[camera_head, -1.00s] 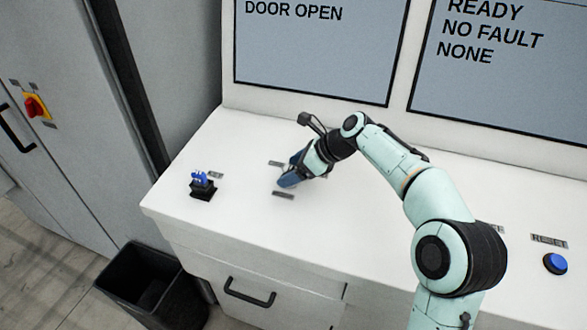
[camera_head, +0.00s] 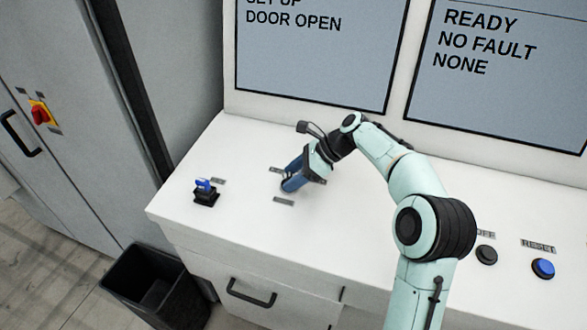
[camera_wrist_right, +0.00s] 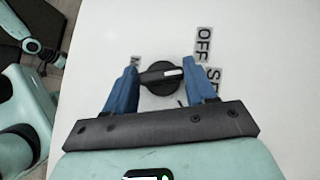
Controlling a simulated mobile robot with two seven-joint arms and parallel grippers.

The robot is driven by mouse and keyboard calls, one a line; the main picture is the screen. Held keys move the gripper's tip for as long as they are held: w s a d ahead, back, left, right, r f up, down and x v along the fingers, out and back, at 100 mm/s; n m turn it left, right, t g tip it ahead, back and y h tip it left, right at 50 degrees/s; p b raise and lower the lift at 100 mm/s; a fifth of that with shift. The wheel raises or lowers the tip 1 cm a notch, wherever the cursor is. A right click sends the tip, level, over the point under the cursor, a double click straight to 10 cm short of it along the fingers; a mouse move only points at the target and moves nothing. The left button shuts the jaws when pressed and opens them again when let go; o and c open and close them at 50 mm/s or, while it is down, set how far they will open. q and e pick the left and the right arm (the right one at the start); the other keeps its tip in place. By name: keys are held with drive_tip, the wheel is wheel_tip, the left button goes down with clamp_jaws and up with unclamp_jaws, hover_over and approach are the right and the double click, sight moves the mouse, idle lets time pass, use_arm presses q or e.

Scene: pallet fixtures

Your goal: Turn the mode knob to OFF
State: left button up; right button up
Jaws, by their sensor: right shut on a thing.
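The mode knob (camera_wrist_right: 161,77) is a black round dial with a pale-marked bar across it, seen in the right wrist view. Its bar lies nearly level in that picture, between the two blue fingers. An OFF label (camera_wrist_right: 204,43) is on the panel to its upper right. My right gripper (camera_wrist_right: 162,74) is shut on the knob, one finger at each end of the bar. In the head view the right gripper (camera_head: 290,184) points down at the desk and hides the knob. My left gripper is not in view.
A blue-topped switch on a black base (camera_head: 205,194) stands left of the gripper. A blue button (camera_head: 543,268) and a black button (camera_head: 487,255) are at the right. Screens (camera_head: 312,50) rise behind the desk. A black bin (camera_head: 155,285) stands on the floor.

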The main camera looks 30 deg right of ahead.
drive_tip(key=n+g, duration=0.1)
drive_tip(key=n+y, duration=0.1)
drive_tip(key=shift+w+d+n+g, duration=0.1)
drive_tip(key=shift+w+n+g, duration=0.1)
drive_tip(key=shift+n+g, duration=1.3)
drive_tip(key=shift+n, duration=0.2)
drive_tip(key=o, duration=1)
drive_tip(key=shift+o, duration=0.2)
drive_tip(key=shift+r, duration=0.15)
